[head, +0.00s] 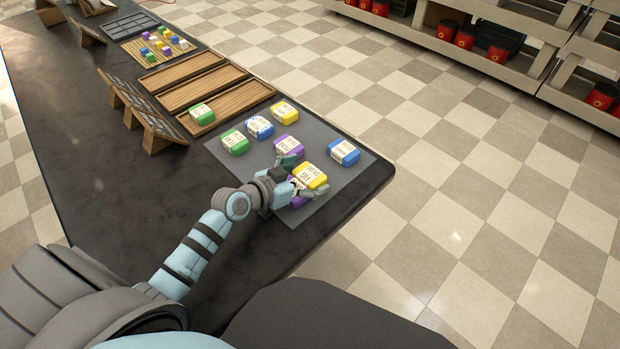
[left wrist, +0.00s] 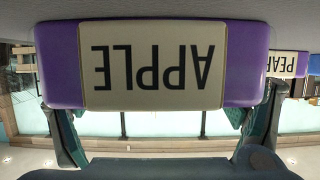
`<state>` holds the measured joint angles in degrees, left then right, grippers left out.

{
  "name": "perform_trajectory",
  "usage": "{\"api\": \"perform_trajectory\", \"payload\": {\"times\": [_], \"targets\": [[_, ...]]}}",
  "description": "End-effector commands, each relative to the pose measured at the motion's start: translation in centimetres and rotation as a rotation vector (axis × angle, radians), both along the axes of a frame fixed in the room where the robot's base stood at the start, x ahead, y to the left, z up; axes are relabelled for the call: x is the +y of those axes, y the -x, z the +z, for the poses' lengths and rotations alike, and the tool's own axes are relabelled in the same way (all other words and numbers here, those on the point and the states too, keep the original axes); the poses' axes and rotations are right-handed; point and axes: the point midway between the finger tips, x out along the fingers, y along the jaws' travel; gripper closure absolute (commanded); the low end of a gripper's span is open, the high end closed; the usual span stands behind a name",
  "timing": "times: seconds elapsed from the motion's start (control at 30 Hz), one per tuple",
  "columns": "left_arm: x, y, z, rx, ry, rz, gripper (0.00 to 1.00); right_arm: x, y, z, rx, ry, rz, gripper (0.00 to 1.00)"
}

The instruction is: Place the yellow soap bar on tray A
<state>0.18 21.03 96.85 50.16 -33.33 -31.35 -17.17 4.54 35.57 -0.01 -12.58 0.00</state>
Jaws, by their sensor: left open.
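A yellow soap bar (head: 311,175) lies on the grey mat, right by my left gripper. A second yellow soap bar (head: 284,111) lies at the mat's far edge. My left gripper (head: 302,179) is open low over the mat, its fingers beside the nearer bars. A purple bar (head: 297,199) is partly hidden by the gripper. In the left wrist view a purple bar labelled APPLE (left wrist: 152,65) fills the space before the open fingers; I cannot tell whether they touch it. Three wooden trays (head: 188,94) stand side by side beyond the mat; I cannot read which is A. My right gripper is out of view.
A green bar (head: 203,114) sits in the nearest tray. Green (head: 235,142), blue (head: 259,127) and purple (head: 288,146) bars lie on the grey mat (head: 222,165), with another blue bar (head: 344,152) near the table's right edge. Angled stands (head: 150,126) line the trays' left ends.

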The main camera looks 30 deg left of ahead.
Motion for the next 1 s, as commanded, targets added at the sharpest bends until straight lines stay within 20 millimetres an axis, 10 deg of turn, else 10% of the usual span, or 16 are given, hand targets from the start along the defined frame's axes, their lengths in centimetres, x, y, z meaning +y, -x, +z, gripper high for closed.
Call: {"api": "perform_trajectory", "payload": {"times": [0.1, 0.47, 0.77, 1.0], "targets": [[0.0, 0.0, 0.1, 0.001, 0.000, 0.000, 0.12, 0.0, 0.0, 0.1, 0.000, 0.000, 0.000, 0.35], [0.1, 0.1, 0.1, 0.000, -0.001, 0.001, 0.69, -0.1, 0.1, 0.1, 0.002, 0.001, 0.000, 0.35], [0.1, 0.1, 0.7, 0.000, -0.001, 0.000, 0.70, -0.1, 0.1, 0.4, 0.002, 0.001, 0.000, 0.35], [0.0, 0.0, 6.0, -0.005, -0.003, -0.002, 0.70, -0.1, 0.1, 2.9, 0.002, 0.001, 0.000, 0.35]]}}
